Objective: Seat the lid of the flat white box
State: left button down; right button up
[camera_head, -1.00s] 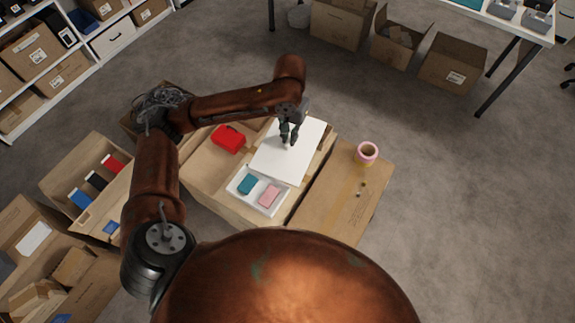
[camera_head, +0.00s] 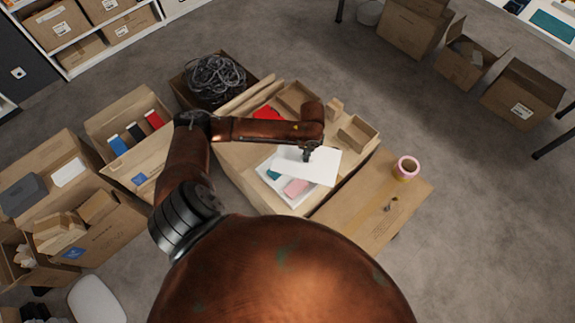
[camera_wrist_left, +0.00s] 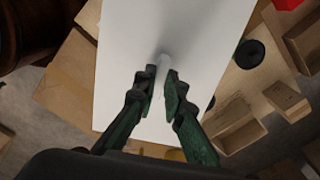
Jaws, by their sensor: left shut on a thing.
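The flat white box (camera_head: 271,188) lies open in the large carton in the head view, with a teal block (camera_head: 273,174) and a pink block (camera_head: 296,187) inside. Its white lid (camera_head: 322,168) is over the far part of the box and reaches past it to the right. The lid's turn does not match the box. My left gripper (camera_head: 306,156) is above the lid. In the left wrist view the left gripper (camera_wrist_left: 163,76) is shut on the small upright handle of the lid (camera_wrist_left: 200,30). The lid hides much of the box. My right gripper is out of view.
A red item (camera_head: 267,113) and small open cardboard boxes (camera_head: 357,134) are beyond the lid. A pink tape roll (camera_head: 406,167) stands on the carton flap at right. A crate of black cables (camera_head: 216,78) and cartons (camera_head: 127,115) stand left.

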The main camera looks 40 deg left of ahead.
pick_arm(q)
jog(key=s+a+f+m+b, duration=0.2)
jog(key=a+f+m, duration=0.1)
jog(key=f, duration=0.4)
jog(key=s+a+f+m+b, duration=0.2)
jog(key=a+f+m+b, duration=0.1)
jog(key=f, duration=0.4)
jog(key=shift+s+a+f, duration=0.2)
jog(key=shift+s+a, duration=0.05)
jog(key=shift+s, duration=0.1)
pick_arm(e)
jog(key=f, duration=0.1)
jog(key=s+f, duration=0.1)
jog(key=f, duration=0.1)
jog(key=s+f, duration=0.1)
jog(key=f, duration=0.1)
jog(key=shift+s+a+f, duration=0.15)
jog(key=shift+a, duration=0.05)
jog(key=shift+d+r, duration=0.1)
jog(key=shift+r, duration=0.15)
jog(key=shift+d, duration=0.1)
pick_arm(q)
jog(key=shift+f, duration=0.35)
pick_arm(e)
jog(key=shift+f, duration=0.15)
